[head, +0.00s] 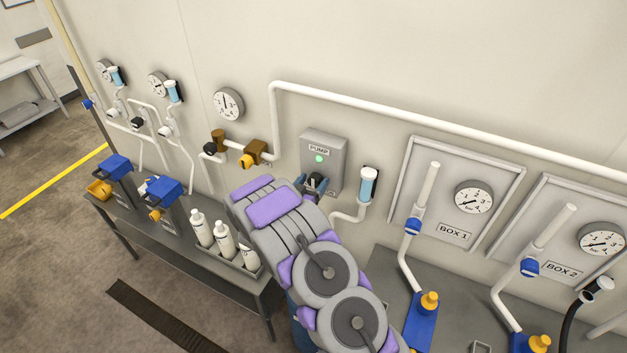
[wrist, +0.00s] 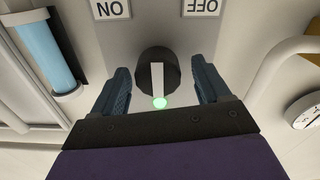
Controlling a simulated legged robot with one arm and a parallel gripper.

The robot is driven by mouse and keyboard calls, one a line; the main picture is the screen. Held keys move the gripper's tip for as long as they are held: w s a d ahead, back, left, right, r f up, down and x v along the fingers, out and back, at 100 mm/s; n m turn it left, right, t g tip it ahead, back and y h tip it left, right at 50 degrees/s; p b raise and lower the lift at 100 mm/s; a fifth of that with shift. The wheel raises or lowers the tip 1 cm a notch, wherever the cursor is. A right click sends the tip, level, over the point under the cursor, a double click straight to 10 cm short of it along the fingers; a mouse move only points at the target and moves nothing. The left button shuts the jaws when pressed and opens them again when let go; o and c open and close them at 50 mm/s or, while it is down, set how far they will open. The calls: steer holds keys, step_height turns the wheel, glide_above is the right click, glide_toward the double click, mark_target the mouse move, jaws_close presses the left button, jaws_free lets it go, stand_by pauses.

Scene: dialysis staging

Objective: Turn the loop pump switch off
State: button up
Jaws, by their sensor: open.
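The grey pump box (head: 337,150) is on the wall in the head view, with a PUMP label and a lit green lamp (head: 319,158). My gripper (head: 315,183) is at its lower front and hides most of the switch there. In the wrist view, which is upside down, the dark round switch knob (wrist: 149,70) has a white bar lying straight up and down. My open gripper (wrist: 160,72) has one finger on each side of the knob, with gaps showing. The ON label (wrist: 110,9) is at upper left and the OFF label (wrist: 201,7) at upper right.
A blue-filled tube (head: 368,185) stands close right of the pump box. A brass valve with a yellow handle (head: 252,155) is to its left. A white pipe (head: 400,107) runs above. White bottles (head: 222,240) stand on the bench below left. BOX 1 panel (head: 455,190) is further right.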

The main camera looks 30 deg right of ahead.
steer(key=shift+w+d, duration=0.3)
steer(key=shift+d, duration=0.1)
steer(key=c, duration=1)
